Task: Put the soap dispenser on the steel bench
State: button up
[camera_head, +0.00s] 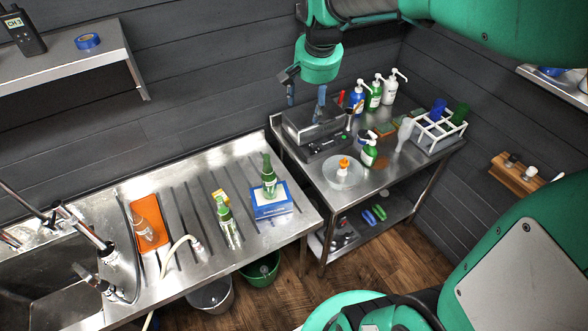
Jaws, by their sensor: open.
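Several pump-top bottles that look like soap dispensers stand on the right steel bench (395,178). A blue one (357,101), a green one (374,96) and a white one (390,92) stand in a row at its back. Another green one (369,154) with a white pump stands nearer the front. I cannot tell which one the task names. My gripper (306,98) is open and empty, pointing down.
The right bench also holds a clear bowl (343,175), a clear flask (404,134) and a white rack (436,137) with coloured cups. The left sink counter (262,236) holds green bottles, a blue box (271,205) and an orange mat (149,239). Wall shelves flank the area.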

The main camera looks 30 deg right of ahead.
jog(key=s+a+r+n+t, duration=0.1)
jog(key=s+a+n, duration=0.3)
jog(key=s+a, duration=0.4)
jog(key=s+a+n+t+y, duration=0.1)
jog(key=s+a+n, duration=0.2)
jog(key=s+a, duration=0.5)
jog(key=s, duration=0.6)
jog(key=shift+r+n, duration=0.35)
jog(key=shift+n, duration=0.05)
jog(key=shift+w+f, duration=0.1)
jog(key=shift+f, duration=0.05)
notch_tip(320, 180, down, 14)
jog(key=b, duration=1.4)
